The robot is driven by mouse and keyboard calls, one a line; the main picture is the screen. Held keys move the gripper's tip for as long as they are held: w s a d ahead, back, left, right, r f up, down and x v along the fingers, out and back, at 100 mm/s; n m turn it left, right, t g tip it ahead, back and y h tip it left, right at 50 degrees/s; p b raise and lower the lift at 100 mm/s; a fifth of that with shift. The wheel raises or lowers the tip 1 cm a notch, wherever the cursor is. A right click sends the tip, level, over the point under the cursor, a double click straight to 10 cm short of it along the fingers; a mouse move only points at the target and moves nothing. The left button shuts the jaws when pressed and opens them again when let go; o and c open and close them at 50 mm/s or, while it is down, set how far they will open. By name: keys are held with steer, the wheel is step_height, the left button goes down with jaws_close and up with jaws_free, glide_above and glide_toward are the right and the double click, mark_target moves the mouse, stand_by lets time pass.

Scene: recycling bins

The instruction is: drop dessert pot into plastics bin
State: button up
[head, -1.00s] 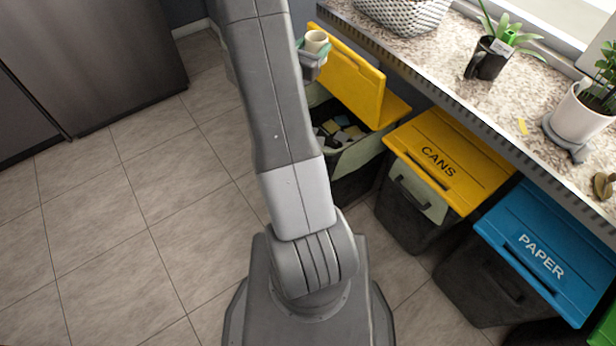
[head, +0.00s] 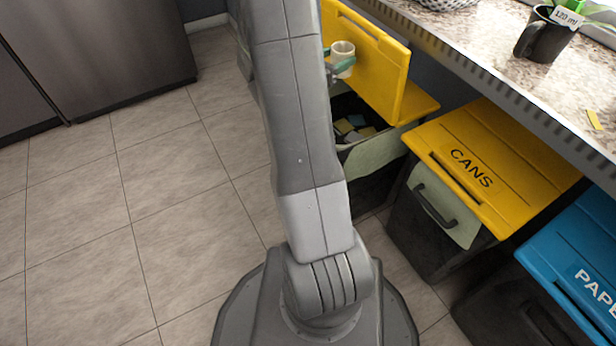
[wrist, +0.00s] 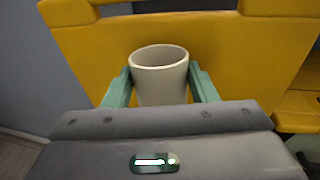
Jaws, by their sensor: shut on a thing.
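The dessert pot (head: 343,56) is a small cream cup, held upright with its open top up. It also shows in the wrist view (wrist: 159,78). My gripper (head: 341,68) has its green fingers on both sides of the pot and is shut on it; the fingers show in the wrist view too (wrist: 160,88). The bin with the raised yellow lid (head: 372,62) is open, with several flat pieces inside (head: 352,128). The pot is above this bin, in front of the lid. No label shows on that lid, and my arm hides part of the bin.
A closed yellow CANS bin (head: 490,168) stands right of the open bin, and a blue PAPER bin (head: 580,255) is further right. A stone counter (head: 480,60) with a dark mug (head: 545,38) overhangs behind the bins. The tiled floor (head: 150,190) at left is clear.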

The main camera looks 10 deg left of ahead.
steer(key=shift+f+b, duration=0.7)
steer(key=shift+f, duration=2.25)
steer(key=o, duration=1.1)
steer(key=p+v, duration=0.1)
steer(key=v, duration=1.3)
steer(key=shift+w, duration=0.1)
steer(key=x, duration=1.4)
steer(key=shift+r+b, duration=0.35)
steer(key=shift+r, duration=0.6)
